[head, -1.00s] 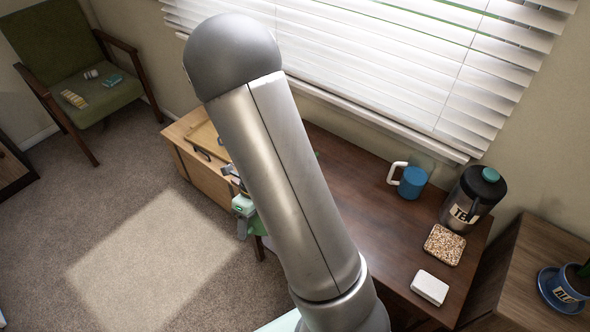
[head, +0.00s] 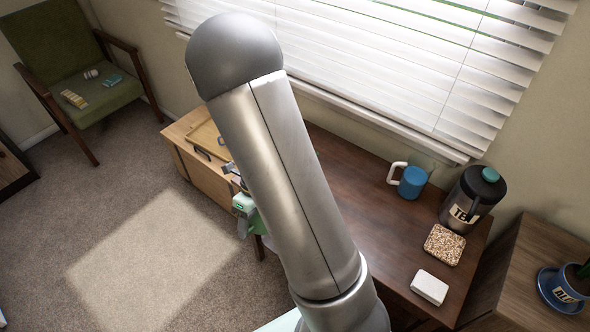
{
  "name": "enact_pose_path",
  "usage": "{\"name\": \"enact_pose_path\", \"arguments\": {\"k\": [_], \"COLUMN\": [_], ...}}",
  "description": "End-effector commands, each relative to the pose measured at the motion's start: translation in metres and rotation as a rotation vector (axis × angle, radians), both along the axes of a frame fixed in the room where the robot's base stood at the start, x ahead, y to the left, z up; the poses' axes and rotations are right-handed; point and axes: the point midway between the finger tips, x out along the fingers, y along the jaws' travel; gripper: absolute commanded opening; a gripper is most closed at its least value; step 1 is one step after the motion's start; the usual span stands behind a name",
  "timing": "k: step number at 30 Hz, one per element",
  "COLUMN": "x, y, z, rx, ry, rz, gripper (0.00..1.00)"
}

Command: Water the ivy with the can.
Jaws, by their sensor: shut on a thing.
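Only a small mint and grey piece, probably part of my own wrist, shows at the arm's left edge, in front of the wooden drawers. No plant can be recognised as the ivy. A blue pot (head: 569,287) with a partly hidden label stands on a blue saucer (head: 546,292) at the right edge, with a bit of dark green above it, cut off by the frame.
A wooden tray (head: 206,140) lies at the desk's left. A green chair (head: 60,55) stands far left.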

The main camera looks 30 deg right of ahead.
Motion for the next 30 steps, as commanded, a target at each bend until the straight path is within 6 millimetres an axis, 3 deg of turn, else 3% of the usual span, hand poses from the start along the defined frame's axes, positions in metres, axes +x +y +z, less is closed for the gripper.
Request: {"name": "enact_pose_path", "arguments": {"k": [20, 30], "x": [0.002, -0.017], "y": [-0.002, 0.024], "z": [0.004, -0.075], "rx": [0.016, -0.284], "ry": [0.009, -0.177], "rz": [0.000, 0.011], "gripper": [0.00, 0.00]}}
